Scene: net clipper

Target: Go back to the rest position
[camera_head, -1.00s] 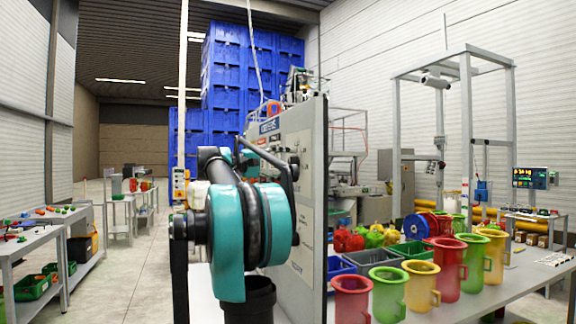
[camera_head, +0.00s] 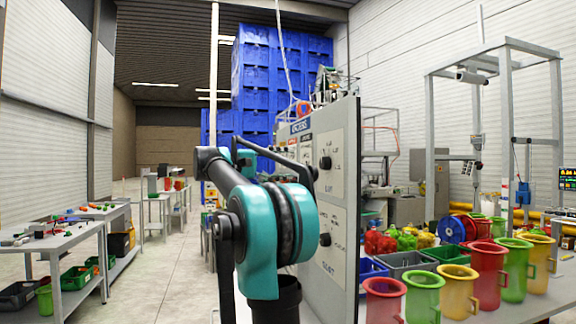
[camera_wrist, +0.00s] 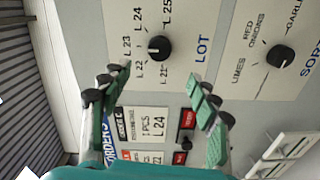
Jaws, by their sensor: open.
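My gripper (camera_wrist: 160,105) is open and empty in the wrist view, its two green-padded fingers spread in front of the grey control panel. A black LOT knob (camera_wrist: 159,47) is on the panel beyond the fingertips, apart from them as far as I can tell. A second black knob (camera_wrist: 280,56) is to its right. In the head view my teal and black arm is folded beside the grey panel cabinet (camera_head: 335,200), and my gripper is hidden there behind the arm.
A table at right holds colored jugs (camera_head: 490,275) and bins (camera_head: 405,262). A workbench (camera_head: 65,240) with small parts stands at left. The aisle floor (camera_head: 165,265) between is clear. Blue stacked crates (camera_head: 280,85) rise behind.

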